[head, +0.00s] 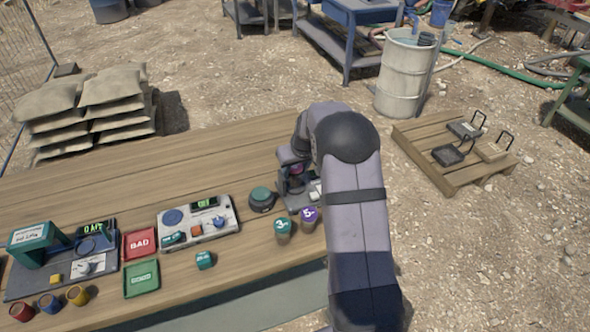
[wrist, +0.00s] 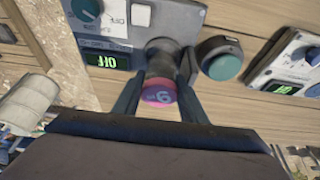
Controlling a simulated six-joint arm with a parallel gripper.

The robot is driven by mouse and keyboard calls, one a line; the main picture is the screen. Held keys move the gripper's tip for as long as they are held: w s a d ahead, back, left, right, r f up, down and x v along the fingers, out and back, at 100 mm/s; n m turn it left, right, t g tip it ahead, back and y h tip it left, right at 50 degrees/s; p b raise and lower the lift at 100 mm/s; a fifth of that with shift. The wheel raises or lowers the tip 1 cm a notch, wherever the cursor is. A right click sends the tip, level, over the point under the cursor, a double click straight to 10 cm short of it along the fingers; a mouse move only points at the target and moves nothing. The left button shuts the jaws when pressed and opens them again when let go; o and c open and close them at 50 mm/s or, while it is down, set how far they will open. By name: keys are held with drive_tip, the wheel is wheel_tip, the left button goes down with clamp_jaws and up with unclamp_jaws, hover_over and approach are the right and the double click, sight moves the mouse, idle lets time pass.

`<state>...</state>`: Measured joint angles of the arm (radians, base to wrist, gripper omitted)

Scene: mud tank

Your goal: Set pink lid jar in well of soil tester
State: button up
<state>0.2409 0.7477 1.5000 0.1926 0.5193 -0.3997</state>
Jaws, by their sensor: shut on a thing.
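The pink lid jar (wrist: 160,95) is between the two fingers of my gripper (wrist: 158,82) in the wrist view, its numbered lid facing the camera. My gripper is shut on it. Beyond the jar is a dark round part (wrist: 163,47) of a grey device (wrist: 120,38), which looks like the soil tester. This device has a teal knob, a switch and a lit green display. In the head view my gripper (head: 295,165) is over the device (head: 303,203), mostly hidden by my arm. I cannot tell whether the jar is inside the well or just above it.
A round teal-topped button (head: 262,199) stands close left of the device. Teal-lid (head: 283,228) and purple-lid (head: 308,218) jars stand in front. A pale meter (head: 199,222), red tray (head: 140,244), green tray (head: 142,278) and dark test rig (head: 60,262) are further left. The back of the table is clear.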

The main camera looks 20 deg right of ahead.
drive_tip(key=shift+f+b, duration=0.45)
drive_tip(key=shift+f, duration=0.15)
drive_tip(key=o, duration=1.2)
drive_tip(key=shift+d, duration=0.1)
drive_tip(key=shift+a, duration=0.2)
drive_tip(key=shift+c, duration=0.7)
